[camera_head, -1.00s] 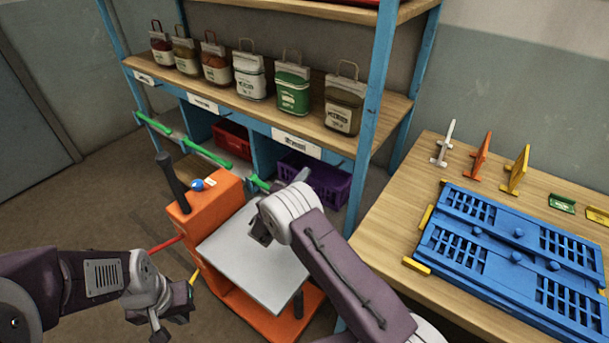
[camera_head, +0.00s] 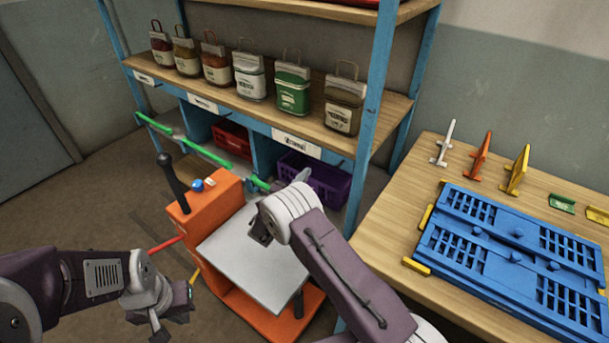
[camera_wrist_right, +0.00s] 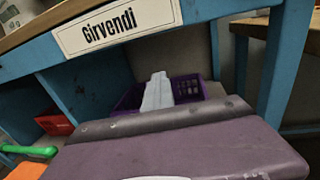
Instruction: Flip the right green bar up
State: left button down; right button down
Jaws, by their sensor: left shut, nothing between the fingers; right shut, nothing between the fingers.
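A green bar (camera_head: 153,124) runs along the shelf's lower front at the left, and a further green length (camera_head: 208,155) continues to its right. A short green piece (camera_head: 259,183) shows beside my right arm; anything of it further right is hidden behind the arm. A green end (camera_wrist_right: 32,151) also shows at the left in the right wrist view. My left gripper (camera_head: 157,324) is shut and empty, low at the left, far from the bars.
An orange cart (camera_head: 206,217) with a grey plate (camera_head: 250,258) stands below the bars. A red bin (camera_head: 232,138) and a purple crate (camera_head: 318,178) sit in the shelf. A wooden table (camera_head: 390,237) with a blue panel (camera_head: 480,232) is at the right.

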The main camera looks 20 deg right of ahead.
jog(key=c, duration=0.7)
grip_release()
jog(key=shift+o, duration=0.2)
